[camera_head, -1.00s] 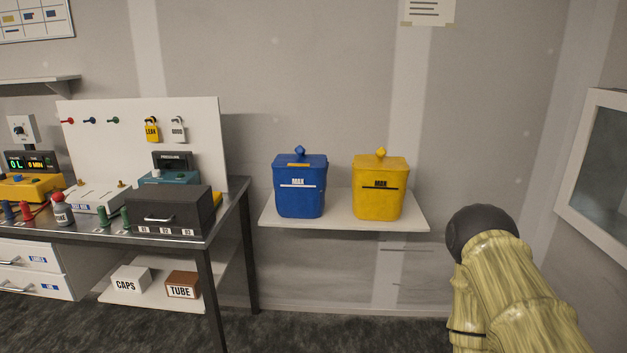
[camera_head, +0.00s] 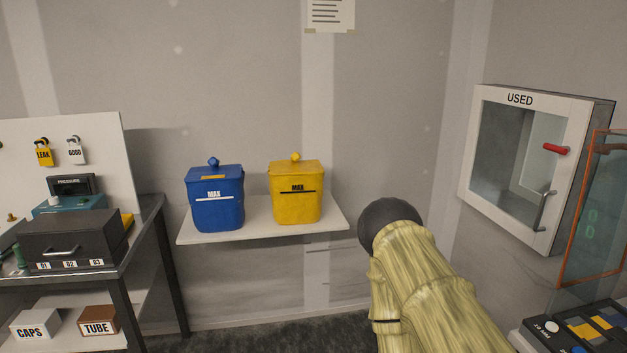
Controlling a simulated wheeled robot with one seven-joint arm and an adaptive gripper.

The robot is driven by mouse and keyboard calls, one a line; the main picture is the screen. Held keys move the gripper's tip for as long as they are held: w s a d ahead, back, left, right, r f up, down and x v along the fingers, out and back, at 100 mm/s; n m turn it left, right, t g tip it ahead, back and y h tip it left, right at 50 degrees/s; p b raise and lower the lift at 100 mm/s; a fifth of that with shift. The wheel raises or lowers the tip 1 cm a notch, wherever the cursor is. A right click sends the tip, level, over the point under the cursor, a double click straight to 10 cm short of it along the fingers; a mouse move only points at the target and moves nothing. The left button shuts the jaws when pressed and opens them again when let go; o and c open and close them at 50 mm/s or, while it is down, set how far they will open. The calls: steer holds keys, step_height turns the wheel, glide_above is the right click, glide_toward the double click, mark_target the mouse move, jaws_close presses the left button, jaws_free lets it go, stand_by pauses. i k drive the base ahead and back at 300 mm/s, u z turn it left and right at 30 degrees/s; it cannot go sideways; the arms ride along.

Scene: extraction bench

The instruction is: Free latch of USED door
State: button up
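The USED door (camera_head: 512,160) is a white-framed glass door on a grey wall cabinet at the right. It looks closed. A red latch handle (camera_head: 556,149) sits on the right side of its frame, lying roughly level. A grey metal pull handle (camera_head: 544,210) is below the latch. My arm, in a pale yellow-green sleeve with a dark round joint, rises at the lower middle, left of the cabinet and apart from it. My gripper is not in the picture, so whether it holds anything is hidden.
An orange-edged transparent panel (camera_head: 594,215) stands right of the cabinet, above a dark tray (camera_head: 590,325) of coloured pieces. A blue bin (camera_head: 215,205) and a yellow bin (camera_head: 295,205) stand on a wall shelf (camera_head: 262,232). A bench with a dark drawer box (camera_head: 70,237) is at left.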

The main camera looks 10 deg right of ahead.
mark_target(562, 150)
steer(key=z, duration=0.85)
steer(key=i, duration=1.05)
steer(key=u, duration=0.1)
